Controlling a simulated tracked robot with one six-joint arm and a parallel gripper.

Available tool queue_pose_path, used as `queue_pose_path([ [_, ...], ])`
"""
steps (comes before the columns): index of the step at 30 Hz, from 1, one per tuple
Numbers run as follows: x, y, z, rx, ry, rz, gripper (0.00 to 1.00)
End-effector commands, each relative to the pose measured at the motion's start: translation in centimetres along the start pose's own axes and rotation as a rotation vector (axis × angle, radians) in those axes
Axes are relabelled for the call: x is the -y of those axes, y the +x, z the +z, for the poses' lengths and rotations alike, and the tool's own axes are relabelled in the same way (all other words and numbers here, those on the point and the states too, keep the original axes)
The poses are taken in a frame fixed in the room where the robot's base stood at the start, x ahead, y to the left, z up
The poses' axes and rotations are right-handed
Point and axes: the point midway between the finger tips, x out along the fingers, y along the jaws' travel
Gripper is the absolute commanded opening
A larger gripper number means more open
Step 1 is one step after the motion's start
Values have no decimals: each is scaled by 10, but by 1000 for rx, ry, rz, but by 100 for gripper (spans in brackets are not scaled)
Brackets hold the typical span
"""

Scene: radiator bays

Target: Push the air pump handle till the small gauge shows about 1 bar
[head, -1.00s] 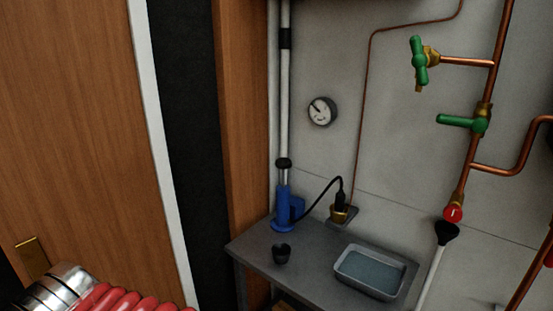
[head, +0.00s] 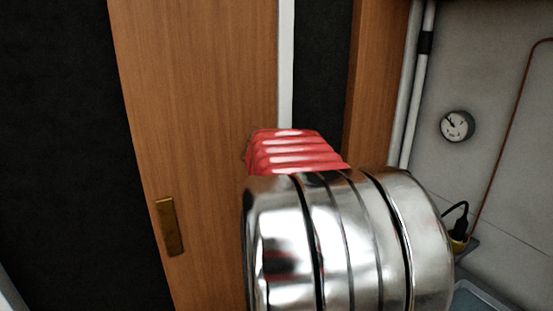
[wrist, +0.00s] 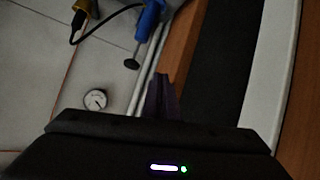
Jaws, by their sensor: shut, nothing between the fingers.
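The small round gauge (head: 457,126) has a white face and dark rim, on the grey wall at right in the head view. Its needle points to the upper left; the numbers are too small to read. It also shows in the wrist view (wrist: 95,99). The air pump (wrist: 149,18) is blue, at the top of the wrist view, with its black handle knob (wrist: 131,64) on a pale rod. In the head view my arm hides the pump. My gripper (wrist: 163,82) is shut and empty, with its tips beside the knob in the picture and apparently apart from it.
A wooden door (head: 200,90) with a brass plate (head: 169,226) fills the left. A wooden post (head: 378,80) and white pipes (head: 410,90) stand beside the gauge wall. A black hose meets a brass fitting (head: 459,244); a grey tray (head: 492,290) is partly visible.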

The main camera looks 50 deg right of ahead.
Motion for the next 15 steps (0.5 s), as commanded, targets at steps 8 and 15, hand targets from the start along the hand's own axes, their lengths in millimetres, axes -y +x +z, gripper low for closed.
queue_pose_path([
  [8,-51,102,-71,-184,223,190,0],
  [15,-71,134,-93,-263,299,235,0],
])
